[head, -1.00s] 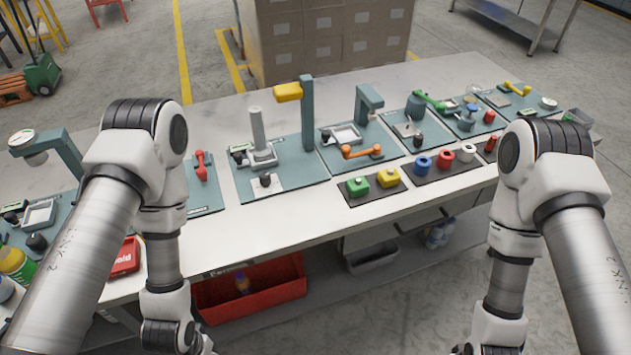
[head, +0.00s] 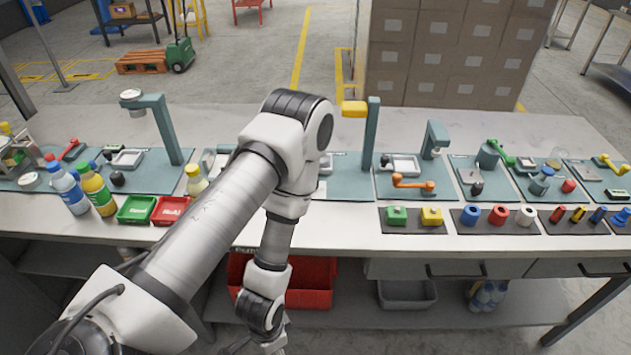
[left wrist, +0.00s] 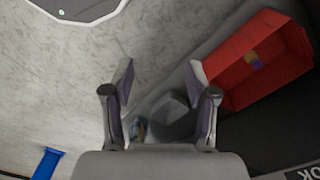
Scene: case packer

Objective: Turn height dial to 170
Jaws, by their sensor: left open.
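I cannot make out which part is the height dial, and no scale can be read. A teal post with a yellow head (head: 355,109) stands on a mat in the head view. My left arm crosses in front of the mat to its left and hides much of it. A teal stand with a round white top (head: 132,95) is further left. My left gripper (left wrist: 160,76) is open and empty in the left wrist view, low in front of the table above the floor. Its fingertips do not show clearly in the head view. My right gripper is out of view.
A red bin (left wrist: 262,62) and a grey bin (head: 407,293) sit below the tabletop. Bottles (head: 98,192) and a green tray (head: 137,208) stand on the left. Coloured blocks (head: 432,217) line the right front. The table's front strip is mostly clear.

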